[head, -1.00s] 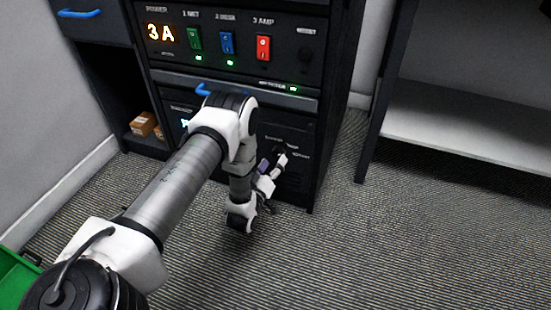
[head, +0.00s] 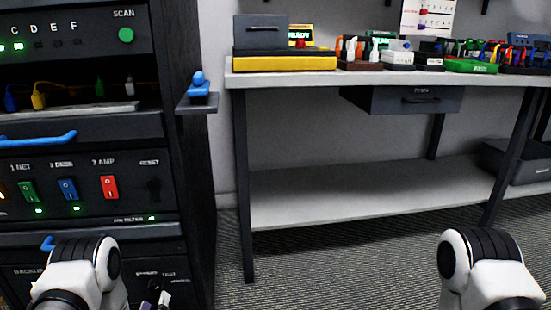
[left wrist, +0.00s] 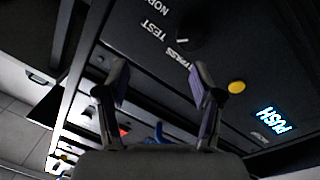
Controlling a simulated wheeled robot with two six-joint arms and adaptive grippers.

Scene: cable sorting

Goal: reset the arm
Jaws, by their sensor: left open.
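My left arm (head: 80,270) is at the lower left of the head view, in front of the dark rack. My left gripper (left wrist: 160,78) is open and empty in the left wrist view, its two purple-padded fingers apart before a dark panel.
The rack has coloured switches, including a red one (head: 109,187), and a blue handle (head: 40,138). A workbench (head: 380,79) with bins and tools stands right of it, with a lower shelf (head: 350,190). Carpet (head: 345,262) lies open between my arms.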

